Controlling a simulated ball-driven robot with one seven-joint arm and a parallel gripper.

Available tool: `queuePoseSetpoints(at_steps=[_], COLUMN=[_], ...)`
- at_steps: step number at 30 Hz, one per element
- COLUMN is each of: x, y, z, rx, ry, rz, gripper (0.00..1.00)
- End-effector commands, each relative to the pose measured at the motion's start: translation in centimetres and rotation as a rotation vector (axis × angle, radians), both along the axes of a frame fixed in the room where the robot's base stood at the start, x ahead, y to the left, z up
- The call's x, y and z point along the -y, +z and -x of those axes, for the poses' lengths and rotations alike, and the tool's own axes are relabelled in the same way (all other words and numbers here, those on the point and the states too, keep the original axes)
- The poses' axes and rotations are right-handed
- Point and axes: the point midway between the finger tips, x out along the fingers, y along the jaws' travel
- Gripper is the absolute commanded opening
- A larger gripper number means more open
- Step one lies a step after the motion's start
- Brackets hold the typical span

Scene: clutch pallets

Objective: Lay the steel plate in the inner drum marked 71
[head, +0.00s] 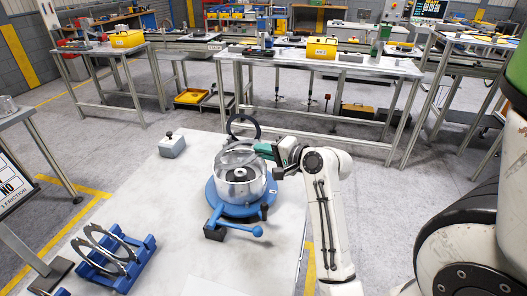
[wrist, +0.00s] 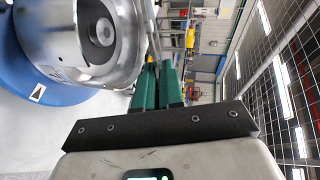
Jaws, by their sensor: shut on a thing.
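The drum (head: 240,180), bright metal and open at the top with a dark hub inside, sits in a blue round fixture (head: 215,196) on the pale table. It also shows at upper left in the wrist view (wrist: 125,50). No number on it is readable. My gripper (head: 260,149), with green fingers, is at the drum's right rear rim. It is shut on the steel plate (head: 229,126), a thin ring that looks dark and stands upright above and behind the drum. The fingers (wrist: 154,72) show end-on in the wrist view, with the held part hardly visible.
A blue rack (head: 142,248) with upright metal rings stands at the table's front left. A small grey block with a knob (head: 172,146) is left of the drum. A blue ball-ended lever (head: 256,231) sticks out in front of the fixture. Bare table lies between rack and fixture.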

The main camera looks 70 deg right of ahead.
Motion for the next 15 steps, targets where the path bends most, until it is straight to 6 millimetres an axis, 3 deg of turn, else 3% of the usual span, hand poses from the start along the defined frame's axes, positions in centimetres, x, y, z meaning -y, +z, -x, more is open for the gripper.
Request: queuePoseSetpoints(at_steps=[15], x=[0.0], y=[-3.6], z=[0.0], rx=[0.001], ry=[0.0], rz=[-0.001], gripper=[0.0])
